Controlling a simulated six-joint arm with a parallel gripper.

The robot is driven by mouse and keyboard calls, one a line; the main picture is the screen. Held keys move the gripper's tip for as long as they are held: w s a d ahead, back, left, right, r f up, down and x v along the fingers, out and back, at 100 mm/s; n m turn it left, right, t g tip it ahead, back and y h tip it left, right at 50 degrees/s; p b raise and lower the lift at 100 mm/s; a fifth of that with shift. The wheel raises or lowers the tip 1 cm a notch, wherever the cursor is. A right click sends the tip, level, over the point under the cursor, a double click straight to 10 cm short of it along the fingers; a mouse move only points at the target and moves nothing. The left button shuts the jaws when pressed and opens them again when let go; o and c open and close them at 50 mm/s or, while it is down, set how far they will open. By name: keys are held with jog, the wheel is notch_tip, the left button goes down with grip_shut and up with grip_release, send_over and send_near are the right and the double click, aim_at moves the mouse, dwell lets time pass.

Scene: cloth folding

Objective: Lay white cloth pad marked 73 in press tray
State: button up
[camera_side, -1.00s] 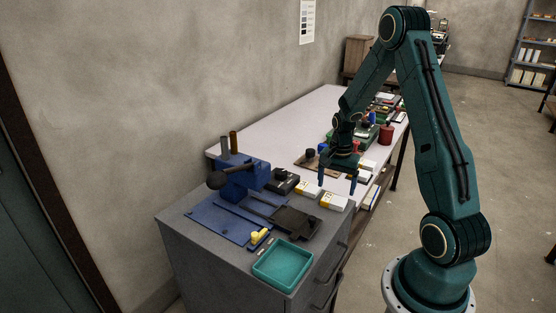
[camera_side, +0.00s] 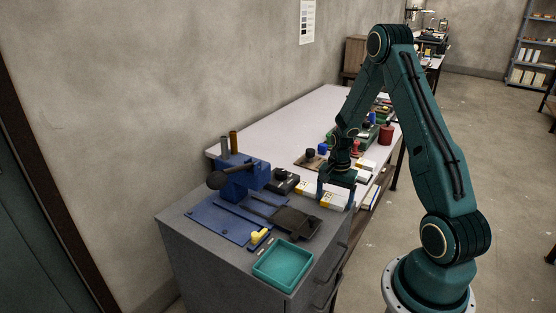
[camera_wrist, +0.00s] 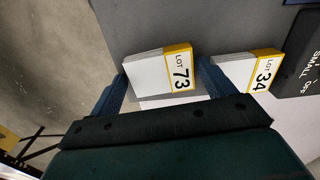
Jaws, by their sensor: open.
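The white cloth pad marked 73 (camera_wrist: 149,76), with a yellow label edge, lies flat on the grey cabinet top; it also shows in the side view (camera_side: 333,202). My gripper (camera_wrist: 160,70) is open and lowered over it, with one finger at each side of the pad. The right finger is close to the pad; I cannot tell if it touches. In the side view, my gripper (camera_side: 337,194) partly hides the pad. A dark flat tray (camera_side: 298,222) sits at the near right of the blue press (camera_side: 242,181). The dark tray looks empty.
A second white pad marked 34 (camera_wrist: 238,70) lies close to the right of the first. A black box (camera_side: 284,181) stands beyond it. A teal tray (camera_side: 264,281) and a yellow-topped piece (camera_side: 259,236) are nearer. The cluttered bench is behind.

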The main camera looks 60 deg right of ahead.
aim_at(335, 199)
dwell(0.4)
jog(key=c, duration=0.8)
jog(key=shift+r, duration=0.2)
jog(key=shift+c, duration=0.2)
notch_tip(335, 199, up, 20)
jog(key=shift+f, duration=0.2)
dwell(0.3)
